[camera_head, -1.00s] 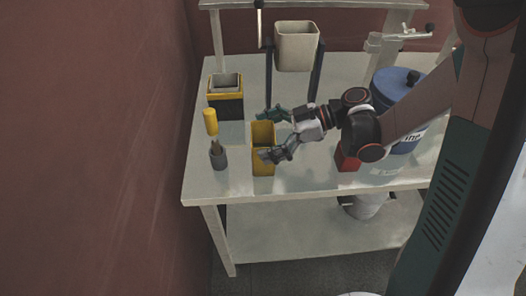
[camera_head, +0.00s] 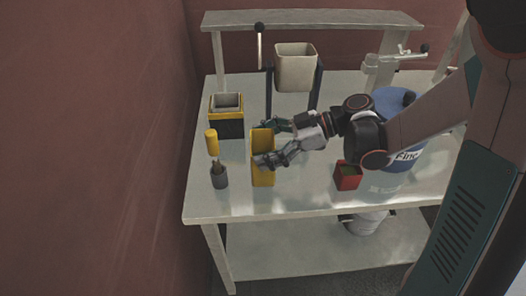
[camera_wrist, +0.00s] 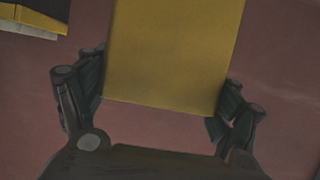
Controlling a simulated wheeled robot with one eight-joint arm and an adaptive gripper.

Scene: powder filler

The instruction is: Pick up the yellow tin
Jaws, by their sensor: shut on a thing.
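The yellow tin (camera_head: 263,178) is an upright, open-topped square tin on the left part of the table. My gripper (camera_head: 266,143) reaches in from the right and is shut on it, one finger on its far side and one on its near side. In the wrist view the yellow tin (camera_wrist: 175,55) fills the space between the two fingers of my gripper (camera_wrist: 163,105). It looks slightly raised, but I cannot clearly see a gap under its base.
A dark bottle (camera_head: 219,177) and a yellow cylinder (camera_head: 212,142) stand left of the tin. A black-and-yellow box (camera_head: 227,127) is behind. A red container (camera_head: 348,178) and blue drum (camera_head: 398,105) are right. A beige hopper (camera_head: 295,68) hangs behind. The front table (camera_head: 300,198) is clear.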

